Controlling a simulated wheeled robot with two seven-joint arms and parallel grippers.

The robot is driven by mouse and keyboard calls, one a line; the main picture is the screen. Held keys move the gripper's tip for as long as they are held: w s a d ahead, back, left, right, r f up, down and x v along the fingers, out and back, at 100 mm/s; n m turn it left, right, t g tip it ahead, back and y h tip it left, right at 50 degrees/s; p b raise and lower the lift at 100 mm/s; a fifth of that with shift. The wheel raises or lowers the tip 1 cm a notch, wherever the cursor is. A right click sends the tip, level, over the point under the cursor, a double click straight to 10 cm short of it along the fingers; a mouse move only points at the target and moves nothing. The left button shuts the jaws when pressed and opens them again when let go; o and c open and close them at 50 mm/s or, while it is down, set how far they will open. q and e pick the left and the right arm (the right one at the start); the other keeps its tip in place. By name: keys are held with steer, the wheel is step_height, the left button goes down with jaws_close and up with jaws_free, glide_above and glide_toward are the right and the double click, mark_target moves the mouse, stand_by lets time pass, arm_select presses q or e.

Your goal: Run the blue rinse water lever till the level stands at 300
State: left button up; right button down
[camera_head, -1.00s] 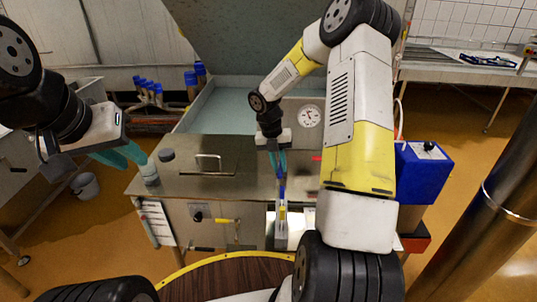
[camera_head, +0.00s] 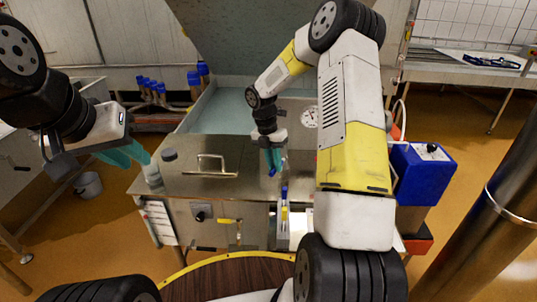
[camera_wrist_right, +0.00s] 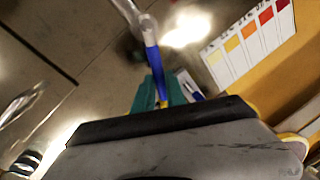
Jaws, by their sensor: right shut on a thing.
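My right gripper (camera_head: 272,164) points down over the front of the steel bench, its teal fingers shut on a blue handle (camera_head: 272,172), which I take for the blue rinse water lever. In the right wrist view the blue handle (camera_wrist_right: 152,58) runs between the teal fingers (camera_wrist_right: 150,95), with a pale or clear end beyond it. A separate upright piece with a blue top and yellow part (camera_head: 284,200) stands just below the gripper. My left gripper (camera_head: 128,152) hangs at the left, clear of the bench; its finger gap is unclear. I cannot read a water level.
The steel bench (camera_head: 245,185) has a lid handle (camera_head: 210,160), a round dial (camera_head: 309,117) and a water-filled basin (camera_head: 222,110) behind. A yellow-handled valve (camera_head: 230,221) is on its front.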

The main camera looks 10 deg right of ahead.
steer(key=w+a+m+y, duration=0.1)
steer(key=w+m+y, duration=0.1)
steer(key=w+m, duration=0.6)
steer(key=shift+a+m+g, duration=0.4)
steer(key=shift+m, duration=2.1)
steer(key=c, duration=1.4)
jaws_free()
steer(key=shift+o, duration=0.2)
step_height(320, 180, up, 8)
steer(key=w, duration=0.1)
steer(key=shift+w+d+f, duration=0.15)
steer(key=shift+w+d, duration=0.1)
